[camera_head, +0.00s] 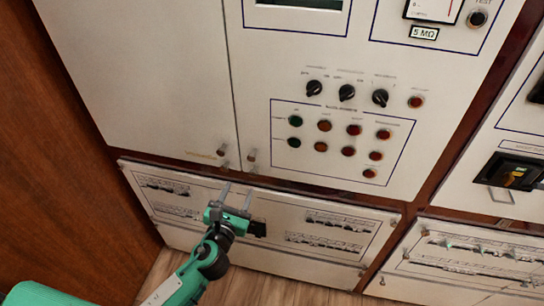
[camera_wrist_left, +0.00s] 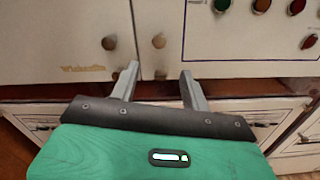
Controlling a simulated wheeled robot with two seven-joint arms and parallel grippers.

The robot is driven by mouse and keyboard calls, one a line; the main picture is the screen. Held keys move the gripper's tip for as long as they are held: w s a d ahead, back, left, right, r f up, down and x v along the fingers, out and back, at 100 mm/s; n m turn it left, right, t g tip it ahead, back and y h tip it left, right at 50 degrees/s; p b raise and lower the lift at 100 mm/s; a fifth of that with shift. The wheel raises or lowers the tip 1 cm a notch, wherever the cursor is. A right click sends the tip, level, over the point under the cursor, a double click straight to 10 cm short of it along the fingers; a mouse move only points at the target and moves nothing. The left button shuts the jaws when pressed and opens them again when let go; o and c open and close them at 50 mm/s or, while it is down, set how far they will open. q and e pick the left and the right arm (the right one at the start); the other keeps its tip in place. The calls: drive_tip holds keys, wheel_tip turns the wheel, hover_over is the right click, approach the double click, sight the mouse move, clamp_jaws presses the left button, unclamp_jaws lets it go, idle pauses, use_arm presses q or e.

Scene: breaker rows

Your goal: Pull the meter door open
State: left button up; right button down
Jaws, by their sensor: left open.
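The meter door (camera_head: 300,60) is the white panel with a meter, dark knobs and coloured buttons in the head view; it is shut. Its small round brass knob (camera_head: 251,155) is near its lower left corner and shows in the left wrist view too (camera_wrist_left: 159,41). My left gripper (camera_head: 237,188) is open and empty, just below that knob in the head view. In the left wrist view, its fingertips (camera_wrist_left: 159,70) are spread, with the knob above the gap between them. I cannot tell the remaining depth. My right gripper is not in view.
A plain white door (camera_head: 145,70) with its own brass knob (camera_head: 222,152) adjoins on the left, shut. Below is a breaker panel (camera_head: 330,232). A brown wooden side (camera_head: 70,150) stands at the left. Another cabinet with a black switch (camera_head: 515,172) is at the right.

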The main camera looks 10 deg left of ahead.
sight(251, 159)
use_arm(q)
drive_tip(key=w+p, duration=0.1)
drive_tip(key=w, duration=0.5)
drive_tip(key=w+p, duration=0.2)
drive_tip(key=w, duration=0.4)
drive_tip(key=shift+w+d+r, duration=0.15)
drive_tip(key=shift+w+r, duration=0.05)
drive_tip(key=shift+w, duration=0.75)
clamp_jaws()
